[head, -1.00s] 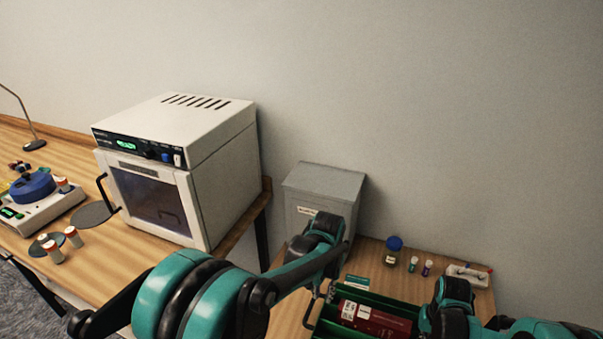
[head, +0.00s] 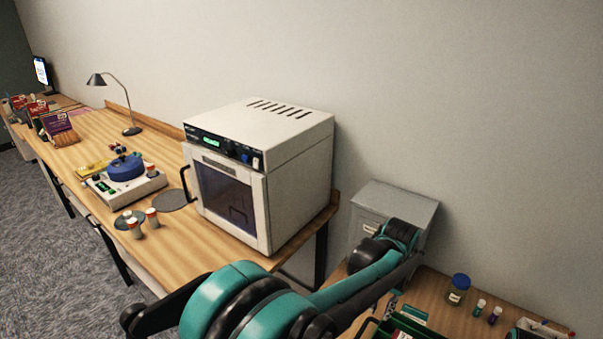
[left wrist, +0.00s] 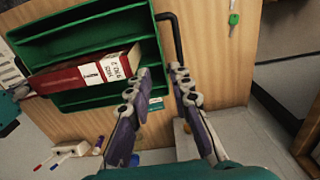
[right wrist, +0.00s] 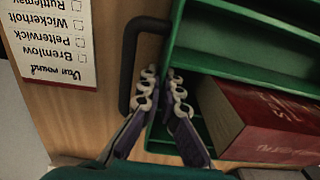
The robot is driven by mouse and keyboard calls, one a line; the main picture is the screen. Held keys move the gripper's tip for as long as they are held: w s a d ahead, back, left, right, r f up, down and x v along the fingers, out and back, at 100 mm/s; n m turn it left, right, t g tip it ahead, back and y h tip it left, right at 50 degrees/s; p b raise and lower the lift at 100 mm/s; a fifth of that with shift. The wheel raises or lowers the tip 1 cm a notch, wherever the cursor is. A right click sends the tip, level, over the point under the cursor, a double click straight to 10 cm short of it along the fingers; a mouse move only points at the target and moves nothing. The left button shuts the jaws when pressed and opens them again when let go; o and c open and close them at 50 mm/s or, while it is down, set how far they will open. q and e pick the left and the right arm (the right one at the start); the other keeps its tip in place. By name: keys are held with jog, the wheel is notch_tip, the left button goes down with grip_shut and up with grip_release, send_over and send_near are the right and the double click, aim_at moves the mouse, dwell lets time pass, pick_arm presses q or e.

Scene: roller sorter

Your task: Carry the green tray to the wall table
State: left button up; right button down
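The green tray (left wrist: 88,101) has compartments and dark handles, and lies on a wooden surface. No firm hold shows. The head view shows only a sliver of tray at the bottom edge.
A long wooden table (head: 90,155) runs along the wall at left, bearing a white oven (head: 265,130), a blue-topped device (head: 125,170) and a lamp (head: 115,90). Grey carpet (head: 40,220) is clear.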

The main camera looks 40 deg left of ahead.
pick_arm(q)
jog(key=a+r, duration=0.5)
jog(key=a, duration=0.4)
dwell(0.8)
jog(key=shift+a, duration=0.1)
pick_arm(e)
jog(key=c, duration=1.8)
grip_release()
jog(key=shift+c, duration=0.2)
jog(key=shift+r, duration=0.1)
notch_tip(320, 180, up, 14)
